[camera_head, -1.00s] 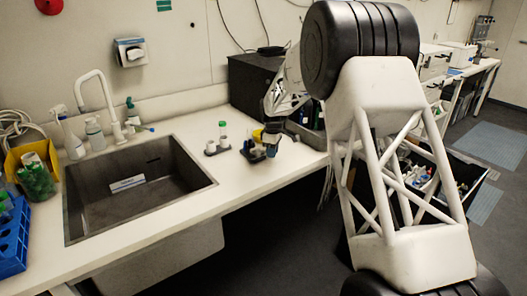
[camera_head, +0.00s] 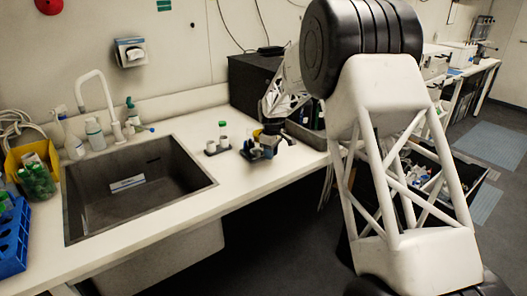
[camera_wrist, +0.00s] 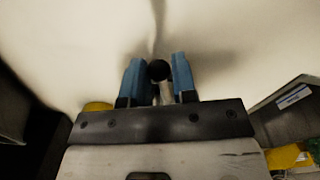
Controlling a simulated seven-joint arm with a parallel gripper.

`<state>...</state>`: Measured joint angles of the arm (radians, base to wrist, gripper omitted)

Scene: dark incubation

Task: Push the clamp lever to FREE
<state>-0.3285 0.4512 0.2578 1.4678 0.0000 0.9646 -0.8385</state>
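My gripper (camera_head: 268,146) is low over the counter, right of the sink, pointing down at a small dark fixture (camera_head: 249,155). In the wrist view its two blue fingers (camera_wrist: 158,78) stand apart. A dark round knob (camera_wrist: 158,69) with a pale stem (camera_wrist: 166,93) shows between them, possibly the clamp lever's end. The knob nearly fills the gap, and I cannot tell whether either finger touches it. No FREE marking is readable, and the lever's position is unclear. My gripper hides part of the fixture in the head view.
The sink (camera_head: 140,190) is farther left. A black box (camera_head: 253,82) stands behind, at the wall. The counter front (camera_head: 235,182) is clear.

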